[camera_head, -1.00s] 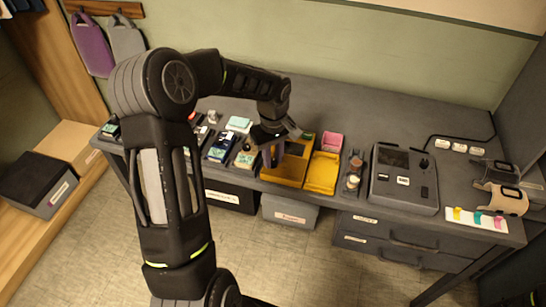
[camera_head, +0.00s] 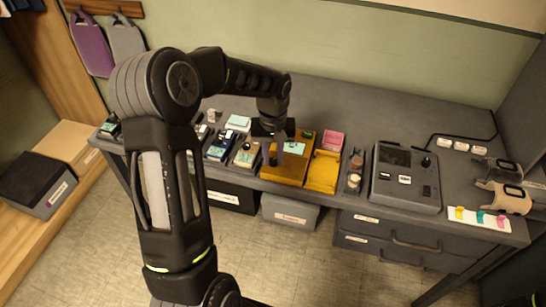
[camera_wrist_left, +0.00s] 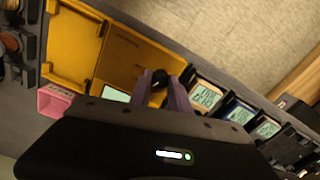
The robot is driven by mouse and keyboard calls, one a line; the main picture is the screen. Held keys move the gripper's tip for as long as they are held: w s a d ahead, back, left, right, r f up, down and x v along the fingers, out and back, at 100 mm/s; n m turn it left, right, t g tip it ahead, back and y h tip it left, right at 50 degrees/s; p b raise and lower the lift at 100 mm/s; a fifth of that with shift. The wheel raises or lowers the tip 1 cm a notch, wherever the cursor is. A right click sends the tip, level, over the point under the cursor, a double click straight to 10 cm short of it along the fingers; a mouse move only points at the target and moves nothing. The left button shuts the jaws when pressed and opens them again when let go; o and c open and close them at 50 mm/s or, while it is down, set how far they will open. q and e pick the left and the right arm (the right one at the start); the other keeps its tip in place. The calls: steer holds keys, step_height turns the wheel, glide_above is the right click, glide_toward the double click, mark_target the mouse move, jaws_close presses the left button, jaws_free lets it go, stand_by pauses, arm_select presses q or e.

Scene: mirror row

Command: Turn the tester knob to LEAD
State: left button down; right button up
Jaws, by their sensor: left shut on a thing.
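The tester looks to be the yellow-orange box (camera_head: 285,171) with a pale screen (camera_head: 294,148), at the front edge of the grey counter. In the left wrist view its brown-yellow face (camera_wrist_left: 128,62) and part of its screen (camera_wrist_left: 115,94) show. My left gripper (camera_head: 274,154) reaches down to the box's left part. In the left wrist view its fingers (camera_wrist_left: 160,88) are shut on a small black knob (camera_wrist_left: 158,76). The knob's pointer direction and any LEAD marking are too small to read. My right gripper is out of view.
A yellow tray (camera_head: 322,172) and a pink block (camera_head: 333,140) stand right of the tester. Small devices with screens (camera_head: 220,146) stand close on its left. A grey console (camera_head: 405,178) sits farther right. The counter behind is clear.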

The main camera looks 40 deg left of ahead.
mark_target(273, 160)
arm_select(q)
steer(key=m, duration=1.2)
stand_by(0.4)
steer(key=c, duration=1.2)
jaws_free()
step_height(273, 160, up, 8)
steer(key=shift+f+b, duration=0.1)
steer(key=shift+b, duration=0.5)
